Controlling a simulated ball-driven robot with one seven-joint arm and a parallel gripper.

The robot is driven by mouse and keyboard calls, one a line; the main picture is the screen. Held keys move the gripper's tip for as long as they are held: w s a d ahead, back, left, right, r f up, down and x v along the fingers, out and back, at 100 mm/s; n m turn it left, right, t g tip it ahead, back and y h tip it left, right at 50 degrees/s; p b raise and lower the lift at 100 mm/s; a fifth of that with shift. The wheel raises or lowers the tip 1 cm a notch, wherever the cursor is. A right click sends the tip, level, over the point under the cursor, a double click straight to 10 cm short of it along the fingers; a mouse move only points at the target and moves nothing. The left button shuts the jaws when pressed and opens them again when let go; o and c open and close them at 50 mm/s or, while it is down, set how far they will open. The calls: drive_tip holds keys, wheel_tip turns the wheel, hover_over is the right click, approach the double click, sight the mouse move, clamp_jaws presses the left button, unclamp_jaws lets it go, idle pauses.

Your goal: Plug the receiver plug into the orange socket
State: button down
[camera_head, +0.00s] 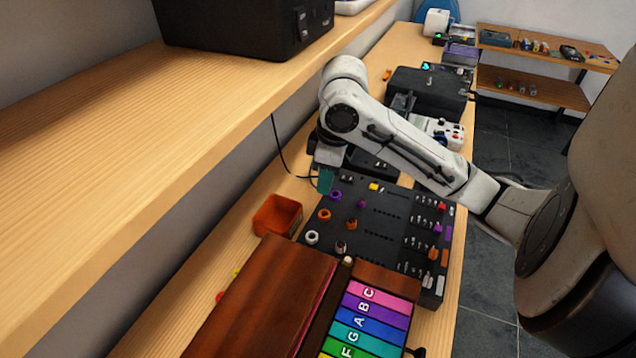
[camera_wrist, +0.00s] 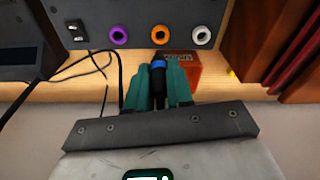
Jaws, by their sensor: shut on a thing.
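My gripper (camera_wrist: 157,69) has teal fingers closed on the receiver plug (camera_wrist: 158,84), a slim dark plug with a blue ring. In the head view my gripper (camera_head: 325,180) is near the wall-side edge of the black panel. The orange socket (camera_wrist: 160,35) is a ring on the panel, between a purple socket (camera_wrist: 119,35) and a white socket (camera_wrist: 200,36). In the wrist view the plug lies below the orange socket, apart from it and roughly in line with it. The head view also shows the orange socket (camera_head: 324,214); there the plug is hidden.
An orange open box (camera_head: 277,215) stands on the bench beside the panel (camera_head: 385,205). A wooden instrument with coloured keys (camera_head: 365,325) lies in front. A thin black cable (camera_wrist: 119,75) loops left of my gripper. A wooden shelf (camera_head: 130,150) overhangs on the left.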

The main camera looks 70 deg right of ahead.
drive_tip(key=shift+a+f, duration=0.15)
drive_tip(key=shift+a, duration=0.05)
drive_tip(key=shift+f+b, duration=2.45)
drive_tip(key=shift+f, duration=0.05)
drive_tip(key=shift+f+b, duration=0.7)
drive_tip(key=shift+f, duration=0.4)
idle(0.9)
drive_tip(key=c, duration=0.9)
unclamp_jaws()
drive_tip(key=r, duration=0.2)
drive_tip(key=r+p, duration=0.1)
drive_tip(key=r, duration=0.4)
drive_tip(key=shift+s+d+r, duration=0.1)
drive_tip(key=shift+s+r, duration=0.1)
drive_tip(key=shift+s, duration=0.2)
